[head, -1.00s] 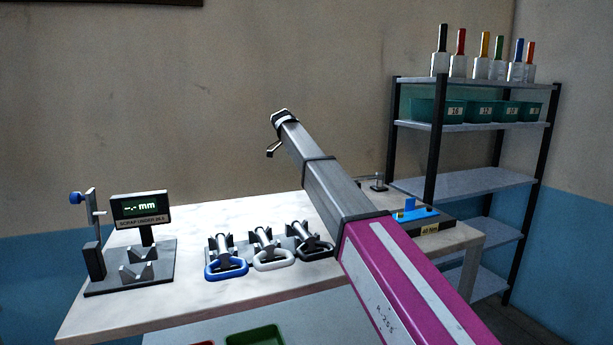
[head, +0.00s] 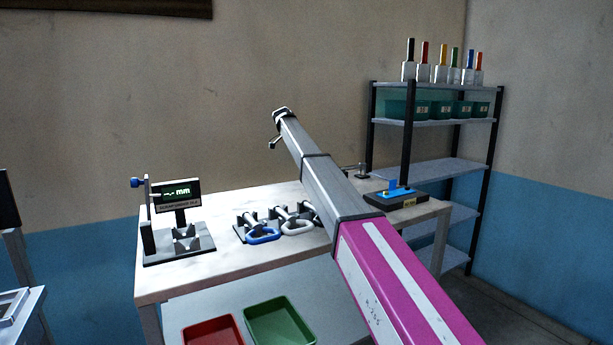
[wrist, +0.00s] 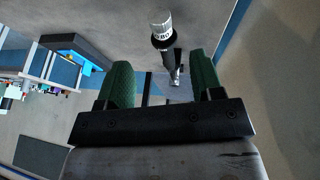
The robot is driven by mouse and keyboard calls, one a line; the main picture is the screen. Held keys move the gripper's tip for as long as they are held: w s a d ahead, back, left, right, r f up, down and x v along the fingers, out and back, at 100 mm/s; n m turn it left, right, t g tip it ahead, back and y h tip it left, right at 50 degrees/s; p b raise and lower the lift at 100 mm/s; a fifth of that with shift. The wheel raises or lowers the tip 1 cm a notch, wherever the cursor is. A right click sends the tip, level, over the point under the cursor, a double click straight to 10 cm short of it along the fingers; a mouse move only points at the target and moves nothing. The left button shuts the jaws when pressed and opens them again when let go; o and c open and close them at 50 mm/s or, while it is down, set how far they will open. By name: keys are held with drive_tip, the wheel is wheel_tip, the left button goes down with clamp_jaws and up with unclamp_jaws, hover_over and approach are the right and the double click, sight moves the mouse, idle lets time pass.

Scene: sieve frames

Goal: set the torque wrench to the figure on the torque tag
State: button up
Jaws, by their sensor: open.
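A dark block with a blue piece on it (head: 393,190) sits at the right end of the bench, with a small yellow tag (head: 409,204) on its front. The tag's figure is too small to read now. A slim grey metal piece (head: 357,172) stands just behind it. In the wrist view, a dark shaft with a white end and a marked collar (wrist: 162,32), perhaps the torque wrench, lies beyond my fingertips; its marks are not clearly readable. My gripper (wrist: 162,82) is open and empty, its green-padded fingers apart. In the head view my arm extends over the bench.
A gauge stand with a "-.- mm" display (head: 177,194) is at the bench's left. A red bin (head: 213,332) and a green bin (head: 280,322) are below. A shelf (head: 440,120) stands at right.

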drive_tip(key=x, duration=1)
drive_tip(key=shift+d+f, duration=0.1)
drive_tip(key=shift+f, duration=0.15)
drive_tip(key=c, duration=0.9)
drive_tip(key=shift+w, duration=0.1)
